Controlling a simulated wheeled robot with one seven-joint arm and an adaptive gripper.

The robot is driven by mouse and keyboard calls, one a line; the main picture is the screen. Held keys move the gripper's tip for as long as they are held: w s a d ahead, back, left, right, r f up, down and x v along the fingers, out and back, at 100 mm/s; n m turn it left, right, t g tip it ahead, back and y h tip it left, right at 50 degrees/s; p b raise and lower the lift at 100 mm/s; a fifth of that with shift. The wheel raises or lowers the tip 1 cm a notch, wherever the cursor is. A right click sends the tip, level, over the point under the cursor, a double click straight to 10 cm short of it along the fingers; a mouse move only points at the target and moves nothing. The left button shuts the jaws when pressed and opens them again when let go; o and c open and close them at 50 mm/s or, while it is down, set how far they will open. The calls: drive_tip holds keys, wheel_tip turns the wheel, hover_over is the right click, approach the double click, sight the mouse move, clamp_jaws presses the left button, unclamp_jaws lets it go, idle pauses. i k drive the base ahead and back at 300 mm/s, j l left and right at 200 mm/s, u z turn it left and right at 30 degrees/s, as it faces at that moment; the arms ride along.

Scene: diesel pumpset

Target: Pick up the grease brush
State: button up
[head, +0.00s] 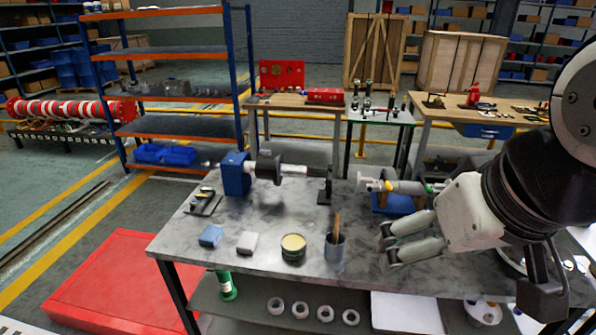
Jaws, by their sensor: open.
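A grey cup (335,254) stands on the metal-topped bench, right of its middle. A thin brown wooden handle (337,228) stands upright out of the cup and looks like the grease brush; its lower end is hidden inside. My gripper (387,244) is to the right of the cup, with its fingers pointing left toward it. The fingers are open with nothing seen between them, and they are apart from the handle.
A tan-topped tin (293,247) stands just left of the cup. A blue-ended shaft assembly (237,174) stands along the back. The bench front (300,269) is mostly clear.

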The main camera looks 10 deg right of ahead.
sight(337, 217)
drive_tip(key=u, duration=3.85)
drive_tip(key=z, duration=3.8)
drive_tip(key=i+l+z, duration=0.1)
drive_tip(key=i+z, duration=0.4)
